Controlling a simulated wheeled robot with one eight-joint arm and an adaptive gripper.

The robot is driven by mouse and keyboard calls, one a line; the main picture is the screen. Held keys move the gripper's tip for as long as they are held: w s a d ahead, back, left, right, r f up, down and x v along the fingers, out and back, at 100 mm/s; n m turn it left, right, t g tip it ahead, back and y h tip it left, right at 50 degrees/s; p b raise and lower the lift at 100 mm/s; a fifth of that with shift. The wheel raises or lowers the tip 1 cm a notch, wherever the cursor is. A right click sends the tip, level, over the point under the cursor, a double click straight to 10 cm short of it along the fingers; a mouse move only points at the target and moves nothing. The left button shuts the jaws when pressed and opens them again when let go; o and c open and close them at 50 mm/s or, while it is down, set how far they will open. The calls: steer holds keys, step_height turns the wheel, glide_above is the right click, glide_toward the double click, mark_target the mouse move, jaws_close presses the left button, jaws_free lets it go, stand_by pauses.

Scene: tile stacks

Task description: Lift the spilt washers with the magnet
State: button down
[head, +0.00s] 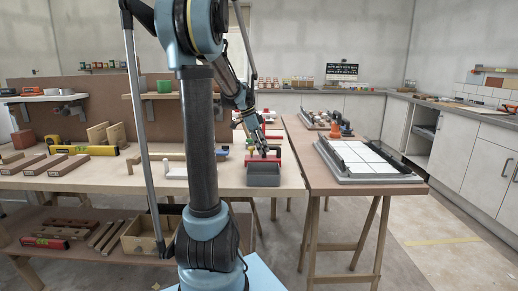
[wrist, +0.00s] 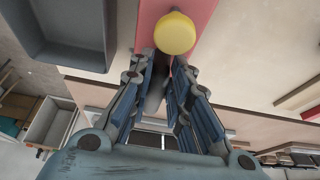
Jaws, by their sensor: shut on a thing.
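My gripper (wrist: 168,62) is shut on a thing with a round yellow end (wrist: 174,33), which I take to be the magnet. The yellow end shows just beyond the fingertips in the wrist view, and a dark grey part shows between the finger pads. A red-pink mat (wrist: 198,14) lies beneath it on the table. In the head view my gripper (head: 264,151) is low over the table's right end, above and just behind a grey tray. I cannot make out the washers in either view.
The grey tray (head: 263,179) stands at the table's front edge; it also shows in the wrist view (wrist: 85,58). A yellow level (head: 72,150) and brown blocks lie left. A floor gap separates table and bench.

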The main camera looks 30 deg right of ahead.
steer(key=shift+s+a, duration=0.55)
steer(key=shift+s, duration=0.35)
steer(key=shift+s+a, duration=0.55)
steer(key=shift+s, duration=0.35)
stand_by(1.4)
steer(key=shift+r, duration=0.1)
stand_by(0.5)
step_height(320, 180, up, 7)
stand_by(1.2)
